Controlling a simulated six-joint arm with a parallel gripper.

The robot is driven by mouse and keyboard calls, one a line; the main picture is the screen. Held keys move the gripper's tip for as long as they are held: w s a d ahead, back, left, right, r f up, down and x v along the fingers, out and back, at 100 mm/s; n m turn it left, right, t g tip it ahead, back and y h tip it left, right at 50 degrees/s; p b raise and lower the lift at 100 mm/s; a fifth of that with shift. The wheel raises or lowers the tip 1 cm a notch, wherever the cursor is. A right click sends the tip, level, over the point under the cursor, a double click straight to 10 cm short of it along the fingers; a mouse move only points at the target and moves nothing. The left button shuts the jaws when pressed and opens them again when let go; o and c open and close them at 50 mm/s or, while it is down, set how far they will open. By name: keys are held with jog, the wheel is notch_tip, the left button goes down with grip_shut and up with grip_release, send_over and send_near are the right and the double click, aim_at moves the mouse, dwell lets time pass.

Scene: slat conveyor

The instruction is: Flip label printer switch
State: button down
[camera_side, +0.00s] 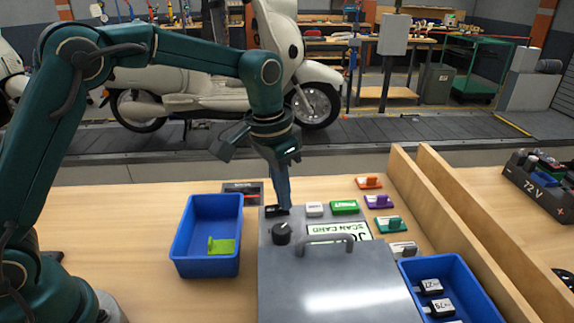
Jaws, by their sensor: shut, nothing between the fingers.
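The label printer (330,284) is a grey metal box with a handle on its lid. On its back panel are a black knob (281,234), a white button (314,209), a green button (344,207) and a label reading "SCAN CARD". A small black switch (271,211) sits at the panel's back left corner. My gripper (284,207) is shut and empty, pointing down with its tips at or just above this switch. The fingertips partly cover the switch, so I cannot tell its position or whether they touch it.
A blue bin (207,269) with a green piece stands left of the printer. Another blue bin (462,315) with black-and-white blocks is at the right. Orange, purple and teal pieces lie beside a wooden rail (450,225). The slat conveyor (400,128) with a scooter runs behind.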

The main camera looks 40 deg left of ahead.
aim_at(278, 208)
jog(key=shift+f, duration=0.15)
jog(key=shift+r, duration=3.55)
jog(key=shift+r, duration=0.1)
jog(key=s+a+r+n+t, duration=0.1)
jog(key=s+a+r+t, duration=0.25)
jog(key=s+r, duration=0.55)
jog(key=s+a+f+n, duration=0.1)
jog(key=s+f+n, duration=0.1)
jog(key=s+f, duration=0.8)
jog(key=shift+s+a+f, duration=0.3)
jog(key=shift+s, duration=0.1)
